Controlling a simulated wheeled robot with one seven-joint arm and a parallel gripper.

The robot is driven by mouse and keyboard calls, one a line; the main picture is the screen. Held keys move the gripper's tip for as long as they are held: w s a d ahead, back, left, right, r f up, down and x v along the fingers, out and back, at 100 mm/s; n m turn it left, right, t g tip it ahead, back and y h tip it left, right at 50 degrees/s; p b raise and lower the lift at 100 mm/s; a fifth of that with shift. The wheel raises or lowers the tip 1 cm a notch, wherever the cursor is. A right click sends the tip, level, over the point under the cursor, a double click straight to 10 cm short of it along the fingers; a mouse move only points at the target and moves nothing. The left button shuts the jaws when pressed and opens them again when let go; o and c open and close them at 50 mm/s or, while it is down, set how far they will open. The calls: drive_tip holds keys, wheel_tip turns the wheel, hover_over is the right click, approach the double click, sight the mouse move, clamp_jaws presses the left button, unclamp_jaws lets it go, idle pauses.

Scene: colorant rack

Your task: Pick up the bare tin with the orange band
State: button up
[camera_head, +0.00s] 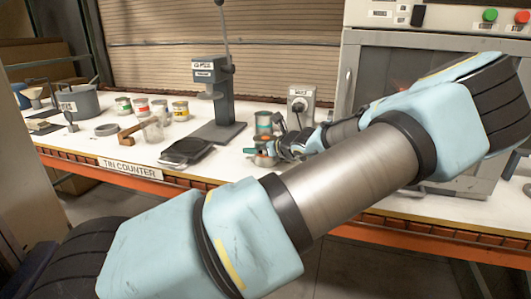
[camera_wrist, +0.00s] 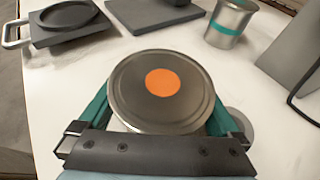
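A bare metal tin (camera_wrist: 130,102) with an orange dot on its lid fills the middle of the wrist view. Its side is hidden there, so no band shows. The teal fingers of my gripper (camera_wrist: 160,108) lie on either side of the tin, close to its rim. Whether they press on it is not clear. In the head view my gripper (camera_head: 267,153) is low at the counter's front, around a small tin (camera_head: 264,161) that it partly covers. A second bare tin with a teal band (camera_wrist: 226,24) stands apart, beyond my gripper to the right.
A black flat-plated device (camera_head: 187,151) lies left of my gripper. A grey lever press (camera_head: 214,100) stands behind it. A grey box with a dial (camera_head: 299,103) and a large cabinet (camera_head: 375,75) are to the right. Several labelled tins (camera_head: 142,106) stand farther left on the white counter.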

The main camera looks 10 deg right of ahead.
drive_tip(key=c, duration=1.4)
drive_tip(key=shift+r, duration=0.2)
